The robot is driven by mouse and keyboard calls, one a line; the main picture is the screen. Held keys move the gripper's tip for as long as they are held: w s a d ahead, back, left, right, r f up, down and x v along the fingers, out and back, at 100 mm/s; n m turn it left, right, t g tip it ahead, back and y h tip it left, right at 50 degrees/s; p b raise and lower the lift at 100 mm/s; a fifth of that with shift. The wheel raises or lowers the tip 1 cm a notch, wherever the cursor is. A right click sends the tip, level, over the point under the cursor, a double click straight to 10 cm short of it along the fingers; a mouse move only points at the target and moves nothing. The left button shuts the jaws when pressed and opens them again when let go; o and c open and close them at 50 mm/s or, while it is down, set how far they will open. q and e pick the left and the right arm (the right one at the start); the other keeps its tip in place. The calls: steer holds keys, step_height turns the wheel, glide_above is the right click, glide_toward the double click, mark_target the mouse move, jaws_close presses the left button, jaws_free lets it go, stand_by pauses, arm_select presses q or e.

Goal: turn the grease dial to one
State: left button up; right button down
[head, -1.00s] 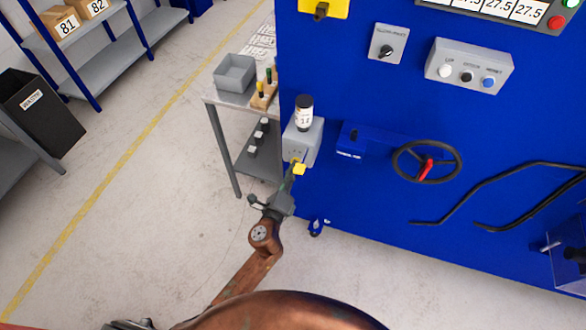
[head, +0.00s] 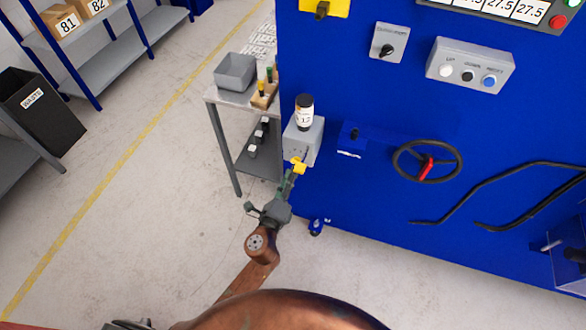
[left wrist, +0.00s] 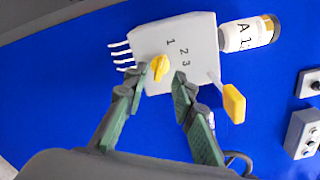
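The grease dial is a small yellow knob (left wrist: 159,68) on the front of a light grey box, with the numbers 1, 2 and 3 printed beside it. The grey box (left wrist: 149,38) also shows in the head view (head: 305,135), fixed to the blue machine. I cannot tell which number the knob points at. My left gripper (left wrist: 170,78) is open at the box face, its fingertips apart. One fingertip is close to the knob; I cannot tell whether they touch. In the head view the left gripper (head: 291,179) is below the box. My right gripper is not in view.
A yellow-ended lever (left wrist: 234,103) sticks out from the box beside the fingers. A labelled bottle (head: 305,110) sits on top of the box. A small metal table (head: 240,98) stands to the left, and a black handwheel (head: 396,163) to the right.

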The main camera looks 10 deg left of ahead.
arm_select(q)
steer(key=s+a, duration=0.1)
steer(key=s, duration=0.8)
steer(key=shift+f, duration=0.1)
